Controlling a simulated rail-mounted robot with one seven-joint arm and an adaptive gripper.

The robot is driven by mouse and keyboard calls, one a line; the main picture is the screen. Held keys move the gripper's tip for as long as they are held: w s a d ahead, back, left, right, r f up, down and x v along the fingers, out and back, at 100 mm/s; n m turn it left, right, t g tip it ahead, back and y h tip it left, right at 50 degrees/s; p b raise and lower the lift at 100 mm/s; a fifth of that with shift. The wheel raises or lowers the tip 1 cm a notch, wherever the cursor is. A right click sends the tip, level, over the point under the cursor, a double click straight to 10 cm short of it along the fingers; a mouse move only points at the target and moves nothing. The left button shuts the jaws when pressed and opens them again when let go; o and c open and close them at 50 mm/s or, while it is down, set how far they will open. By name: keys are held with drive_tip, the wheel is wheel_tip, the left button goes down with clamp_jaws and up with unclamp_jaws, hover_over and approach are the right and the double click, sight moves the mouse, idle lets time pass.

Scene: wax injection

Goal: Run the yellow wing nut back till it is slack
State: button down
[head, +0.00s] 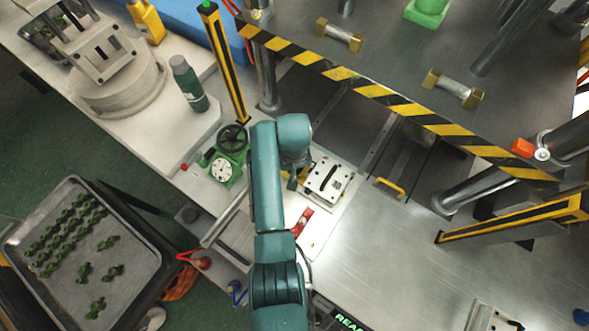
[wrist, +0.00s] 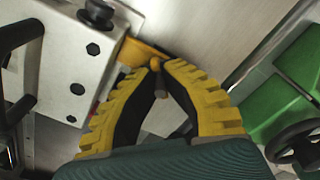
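The yellow wing nut (wrist: 155,64) shows small between my fingertips in the wrist view, with a short stud below it. My gripper (wrist: 160,68) has its yellow-and-black fingers drawn together at the tips and appears shut on the nut; the fingers hide part of it. More yellow metal (wrist: 140,52) shows beside the left fingertip and between the fingers. A pale mould block (head: 328,180) with a dark handle stands just right of my gripper in the head view; its dark-bolted face (wrist: 75,50) shows at left in the wrist view.
A green device with a dial gauge (head: 221,170) and a black handwheel (head: 232,138) stands close left of my arm. A press with a striped edge (head: 400,102) overhangs behind the mould. The steel table (head: 370,265) at front right is mostly bare.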

drive_tip(key=n+p, duration=0.2)
drive_tip(key=n, duration=0.3)
drive_tip(key=shift+s, duration=0.1)
drive_tip(key=n+p, duration=0.1)
drive_tip(key=n, duration=0.3)
drive_tip(key=shift+f+n, duration=0.1)
drive_tip(key=shift+n, duration=0.2)
drive_tip(key=n, duration=0.9)
drive_tip(key=shift+f+p, duration=0.1)
drive_tip(key=shift+p, duration=0.25)
drive_tip(key=shift+n, duration=0.3)
drive_tip(key=c, duration=1.1)
unclamp_jaws()
drive_tip(key=shift+o, duration=0.2)
wheel_tip(320, 180, up, 12)
